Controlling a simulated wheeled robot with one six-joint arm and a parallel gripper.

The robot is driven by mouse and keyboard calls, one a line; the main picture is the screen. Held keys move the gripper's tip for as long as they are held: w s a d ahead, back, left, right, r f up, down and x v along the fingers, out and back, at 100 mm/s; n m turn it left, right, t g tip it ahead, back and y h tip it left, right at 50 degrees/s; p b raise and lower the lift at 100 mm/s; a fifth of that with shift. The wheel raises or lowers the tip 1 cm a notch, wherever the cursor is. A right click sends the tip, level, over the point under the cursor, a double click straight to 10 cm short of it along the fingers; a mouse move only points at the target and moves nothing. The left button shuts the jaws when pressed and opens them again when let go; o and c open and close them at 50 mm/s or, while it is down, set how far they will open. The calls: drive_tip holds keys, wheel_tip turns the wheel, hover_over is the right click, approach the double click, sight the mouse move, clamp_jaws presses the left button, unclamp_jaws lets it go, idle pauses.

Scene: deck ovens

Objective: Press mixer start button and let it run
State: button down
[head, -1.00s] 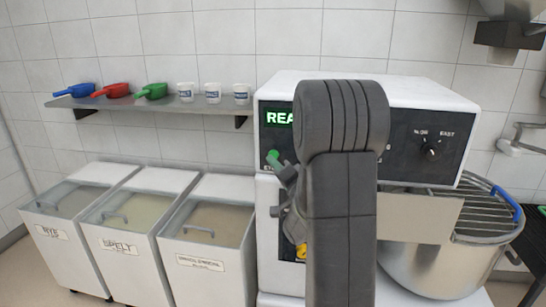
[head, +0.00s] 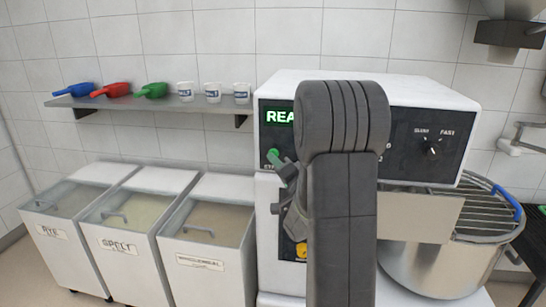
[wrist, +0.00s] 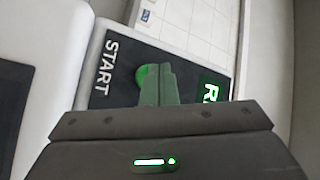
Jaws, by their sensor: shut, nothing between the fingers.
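The mixer (head: 420,95) is a white machine with a dark control panel, partly hidden behind my arm. Its green start button (head: 272,156) sits at the panel's left side, below a lit green display (head: 279,117) of which only "REA" shows. In the wrist view the green button (wrist: 146,78) lies beside the word START. My gripper (head: 283,168) is shut and empty, its tips at the button and overlapping part of it. In the wrist view my fingertips (wrist: 157,72) cover the button's right part; I cannot tell whether they touch it.
The mixer's steel bowl (head: 425,271) with a wire guard (head: 487,205) stands at the right. A speed knob (head: 431,149) is on the panel. Several flour bins (head: 205,235) stand at the left, below a shelf (head: 150,104) with scoops and cups.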

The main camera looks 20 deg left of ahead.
drive_tip(key=shift+w+a, duration=0.1)
drive_tip(key=shift+w, duration=0.3)
idle(0.8)
drive_tip(key=shift+s, duration=0.1)
drive_tip(key=shift+s+d+b, duration=0.2)
drive_tip(key=shift+s+b, duration=0.3)
drive_tip(key=shift+s, duration=0.2)
drive_tip(key=s+b, duration=0.1)
drive_tip(key=s, duration=0.1)
drive_tip(key=s+d, duration=0.1)
drive_tip(key=s, duration=0.2)
drive_tip(key=shift+d+b, duration=0.1)
drive_tip(key=shift+b, duration=0.25)
drive_tip(key=shift+w, duration=0.2)
drive_tip(key=p, duration=0.1)
drive_tip(key=w+p, duration=0.1)
drive_tip(key=shift+w+a+r+p, duration=0.25)
drive_tip(key=shift+p, duration=0.15)
